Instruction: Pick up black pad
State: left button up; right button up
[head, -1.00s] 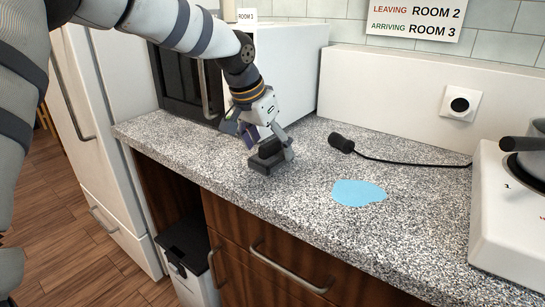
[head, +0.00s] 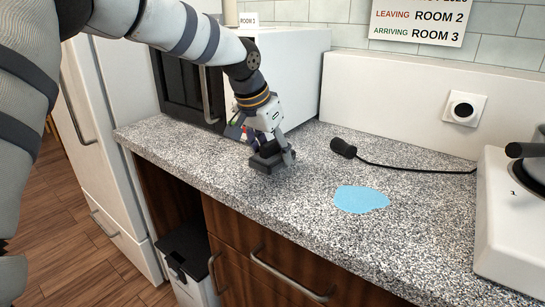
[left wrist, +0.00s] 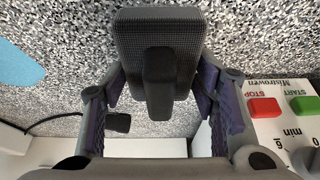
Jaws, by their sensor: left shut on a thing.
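The black pad is a dark rectangular block with a textured face and a raised grip. It shows in the head view (head: 264,162) near the counter's front edge, in front of the microwave. In the left wrist view the black pad (left wrist: 160,30) fills the upper middle, with its grip between the purple-lined fingers. My left gripper (head: 270,145) reaches down from above and is shut on the pad's grip. The pad is at or just above the countertop; I cannot tell whether it touches. My right gripper is not in view.
The speckled countertop (head: 300,195) has a flat blue patch (head: 360,199) and a black plug-like object (head: 343,148) with a cable. A white microwave (head: 292,75) stands behind my gripper. A white hotplate (head: 510,225) with a pot stands right. A bin (head: 185,255) is below.

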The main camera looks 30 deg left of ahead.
pick_arm(q)
jog(key=s+r, duration=0.1)
jog(key=r, duration=0.1)
jog(key=s+d+r, duration=0.1)
jog(key=r, duration=0.2)
jog(key=s+d+r+p, duration=0.1)
jog(key=r, duration=0.1)
jog(key=shift+s+d+r, duration=0.25)
jog(key=shift+s, duration=0.05)
jog(key=s+d+r, duration=0.4)
jog(key=s+d, duration=0.1)
jog(key=s, duration=0.3)
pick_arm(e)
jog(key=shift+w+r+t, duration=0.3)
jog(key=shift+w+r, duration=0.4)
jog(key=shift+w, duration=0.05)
pick_arm(q)
jog(key=shift+d, duration=0.1)
